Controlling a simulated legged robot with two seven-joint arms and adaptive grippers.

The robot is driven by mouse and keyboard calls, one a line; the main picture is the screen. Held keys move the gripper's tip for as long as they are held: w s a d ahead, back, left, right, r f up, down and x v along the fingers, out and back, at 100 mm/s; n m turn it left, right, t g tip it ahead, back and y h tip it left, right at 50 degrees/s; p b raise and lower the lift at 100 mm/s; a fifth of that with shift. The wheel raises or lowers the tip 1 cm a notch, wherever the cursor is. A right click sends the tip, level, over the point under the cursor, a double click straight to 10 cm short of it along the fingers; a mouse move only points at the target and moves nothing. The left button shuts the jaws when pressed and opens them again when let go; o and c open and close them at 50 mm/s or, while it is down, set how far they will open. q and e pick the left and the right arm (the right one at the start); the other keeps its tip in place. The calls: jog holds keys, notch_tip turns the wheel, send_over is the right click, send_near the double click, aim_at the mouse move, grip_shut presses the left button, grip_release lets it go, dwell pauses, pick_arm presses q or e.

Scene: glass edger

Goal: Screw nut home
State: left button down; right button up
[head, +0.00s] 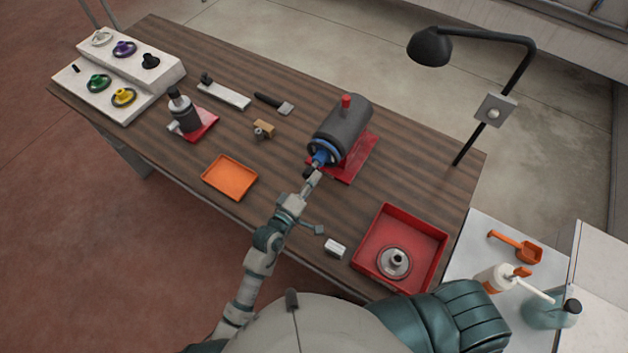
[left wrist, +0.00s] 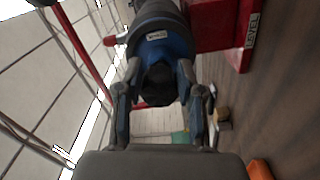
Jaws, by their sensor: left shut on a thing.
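The glass edger (head: 340,128), a grey cylinder with a red knob, stands on a red base with its blue collar (head: 323,157) facing me. In the left wrist view the blue collar (left wrist: 165,48) has a dark nut (left wrist: 157,86) at its front end. My left gripper (head: 310,173) reaches up to this end. Its two fingers (left wrist: 156,92) lie on either side of the dark nut and are shut on it. The nut's thread and seating are hidden. My right gripper is not in view.
A red tray (head: 366,262) holding a grey wheel lies at the front right, and an orange tray (head: 230,177) lies left of my arm. A small white block (head: 335,248) lies near the front edge. A black lamp (head: 432,48) arches over the right side.

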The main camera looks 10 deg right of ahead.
pick_arm(q)
jog(key=shift+w+a, duration=0.25)
jog(key=shift+w, duration=0.05)
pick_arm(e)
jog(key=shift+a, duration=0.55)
pick_arm(q)
jog(key=shift+d, duration=0.1)
jog(key=shift+w+d, duration=0.2)
jog(key=shift+w, duration=0.15)
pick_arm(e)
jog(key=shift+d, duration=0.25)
pick_arm(q)
jog(key=shift+s+a, duration=0.15)
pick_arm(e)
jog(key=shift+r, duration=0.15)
pick_arm(q)
jog(key=shift+s+a, duration=0.15)
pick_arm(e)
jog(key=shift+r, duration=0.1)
pick_arm(q)
jog(key=shift+s+p, duration=0.15)
jog(key=shift+p, duration=0.3)
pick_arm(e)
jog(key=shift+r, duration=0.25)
